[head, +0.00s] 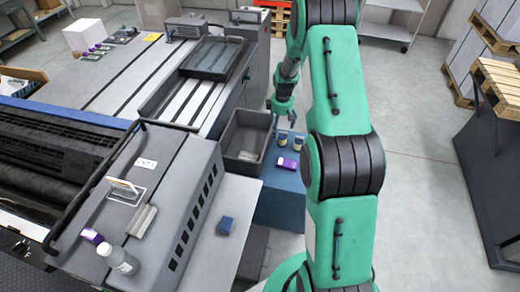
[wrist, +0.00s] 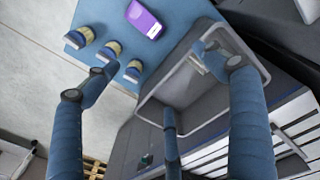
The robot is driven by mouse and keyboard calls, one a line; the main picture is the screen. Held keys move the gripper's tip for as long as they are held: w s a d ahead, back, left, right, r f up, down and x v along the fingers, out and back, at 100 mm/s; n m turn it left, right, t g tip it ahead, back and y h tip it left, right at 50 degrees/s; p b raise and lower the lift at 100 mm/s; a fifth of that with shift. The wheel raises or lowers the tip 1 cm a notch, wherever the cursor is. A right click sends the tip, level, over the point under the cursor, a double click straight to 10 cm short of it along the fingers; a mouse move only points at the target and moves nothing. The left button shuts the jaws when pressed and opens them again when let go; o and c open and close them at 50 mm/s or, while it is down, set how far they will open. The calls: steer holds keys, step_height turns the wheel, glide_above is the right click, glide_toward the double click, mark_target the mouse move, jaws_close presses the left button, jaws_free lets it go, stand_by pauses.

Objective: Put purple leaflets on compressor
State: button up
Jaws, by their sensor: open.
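A purple leaflet pack (head: 287,163) with a white label lies flat on the blue table (head: 288,186). The same purple pack (wrist: 144,18) shows at the top of the wrist view. Another purple item (head: 92,236) lies on the grey vented housing (head: 160,180) at the front left; I cannot tell whether this housing is the compressor. My gripper (head: 283,103) is above the far side of the grey bin and blue table. In the wrist view my gripper (wrist: 155,78) has its blue fingers spread, with nothing between them, apart from the purple pack.
A grey bin (head: 232,150) stands beside the pack, with a small item inside. Several cream-and-blue brushes or tins (wrist: 113,50) stand near the pack.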

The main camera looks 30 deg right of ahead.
steer(key=s+a+r+m+t, duration=0.1)
steer(key=s+a+r, duration=0.3)
steer(key=a+r, duration=0.5)
steer(key=s+a+r+m+t, duration=0.1)
steer(key=s+a+r, duration=0.35)
steer(key=r, duration=0.95)
steer(key=s+a+r+m, duration=0.1)
steer(key=s+a+r, duration=0.2)
steer(key=a+r, duration=0.6)
steer(key=s+a+r+m+t, duration=0.1)
steer(key=s+a+r, duration=0.2)
steer(key=s, duration=0.6)
steer(key=s+a+r+m+t, duration=0.1)
steer(key=s+a+r, duration=0.3)
steer(key=s, duration=0.5)
steer(key=s+a+r+m, duration=0.2)
steer(key=s+a+r, duration=0.2)
steer(key=s, duration=0.6)
steer(key=shift+a+t, duration=0.4)
steer(key=shift+a, duration=0.05)
steer(key=shift+w, duration=0.1)
step_height(320, 180, down, 5)
steer(key=b, duration=0.5)
steer(key=shift+r, duration=0.1)
